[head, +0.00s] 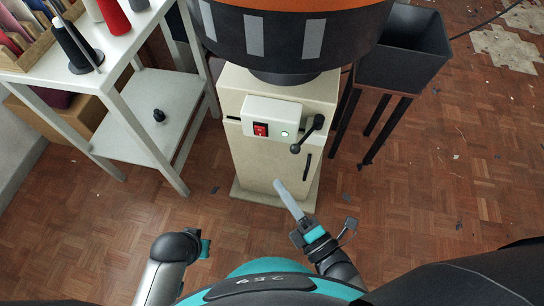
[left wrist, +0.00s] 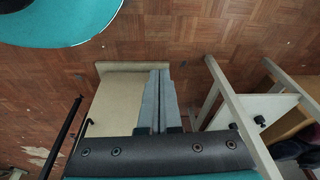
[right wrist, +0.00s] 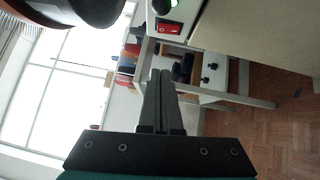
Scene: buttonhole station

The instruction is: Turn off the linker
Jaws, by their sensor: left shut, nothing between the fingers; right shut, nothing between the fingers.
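The linker (head: 270,150) is a cream cabinet with a round black and orange top. On its front a white control box (head: 272,117) carries a red switch (head: 260,129), a pale green light (head: 284,134) and, at its right, a black lever (head: 309,132). My right gripper (head: 279,185) is shut and empty, low in front of the cabinet and apart from the switch in the head view. My left gripper's fingers (left wrist: 158,75) are shut and empty; the cabinet (left wrist: 120,98) shows behind.
A white shelf table (head: 95,80) with thread cones (head: 113,15) stands left of the linker. A dark bin (head: 405,55) on a stand is at its right. The parquet floor (head: 440,180) at the right is mostly clear, with small scraps.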

